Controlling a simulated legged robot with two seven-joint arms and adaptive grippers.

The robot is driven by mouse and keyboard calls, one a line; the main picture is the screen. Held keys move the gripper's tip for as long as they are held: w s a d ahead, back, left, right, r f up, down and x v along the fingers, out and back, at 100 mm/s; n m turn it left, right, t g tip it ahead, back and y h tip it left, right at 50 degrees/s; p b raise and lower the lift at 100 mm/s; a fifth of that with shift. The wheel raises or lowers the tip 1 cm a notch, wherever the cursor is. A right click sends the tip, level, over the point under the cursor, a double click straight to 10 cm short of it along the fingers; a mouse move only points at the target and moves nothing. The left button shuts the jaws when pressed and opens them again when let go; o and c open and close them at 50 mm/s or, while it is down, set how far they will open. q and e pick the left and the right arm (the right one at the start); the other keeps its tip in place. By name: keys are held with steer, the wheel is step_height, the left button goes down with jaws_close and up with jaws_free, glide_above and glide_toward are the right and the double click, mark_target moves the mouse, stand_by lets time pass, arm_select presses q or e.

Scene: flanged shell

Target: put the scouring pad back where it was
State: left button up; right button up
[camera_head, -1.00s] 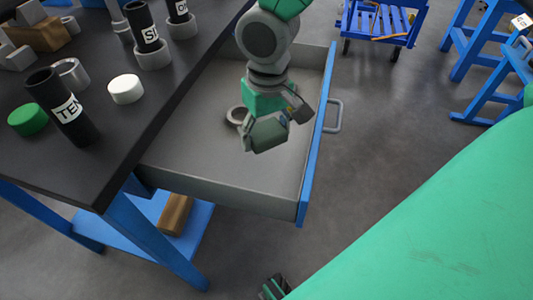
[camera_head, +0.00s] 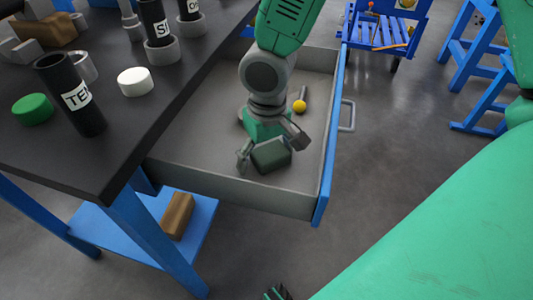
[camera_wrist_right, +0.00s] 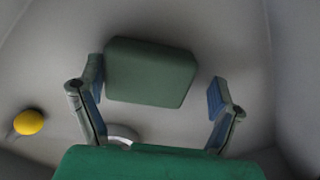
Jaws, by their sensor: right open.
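The scouring pad (camera_head: 271,155) is a dark green rounded block inside the open drawer (camera_head: 225,187), near its front-right part. In the right wrist view the pad (camera_wrist_right: 150,72) shows just beyond my fingertips. My right gripper (camera_head: 272,150) is over the drawer, pointing down, with its fingers spread either side of the pad. In the wrist view the right gripper (camera_wrist_right: 155,95) is open, with a clear gap between the pad and its right finger. The left finger overlaps the pad's edge; I cannot tell whether they touch. My left gripper is not in view.
A yellow ball-ended tool (camera_head: 300,107) and a pale ring (camera_wrist_right: 122,133) lie in the drawer. The dark tabletop (camera_head: 110,130) at left holds labelled black cylinders, a white disc (camera_head: 135,82) and a green disc (camera_head: 33,109). The drawer's walls rise around the pad.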

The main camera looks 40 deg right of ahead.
mark_target(273, 150)
steer(key=shift+r, duration=0.3)
steer(key=r+p, duration=0.1)
steer(key=r, duration=0.1)
steer(key=d+r+p, duration=0.1)
steer(key=r, duration=0.2)
steer(key=d+r+p, duration=0.1)
steer(key=r, duration=0.2)
steer(key=shift+p, duration=0.4)
steer(key=r, duration=0.1)
steer(key=a+r+p, duration=0.1)
steer(key=r, duration=0.1)
steer(key=shift+a+r, duration=0.2)
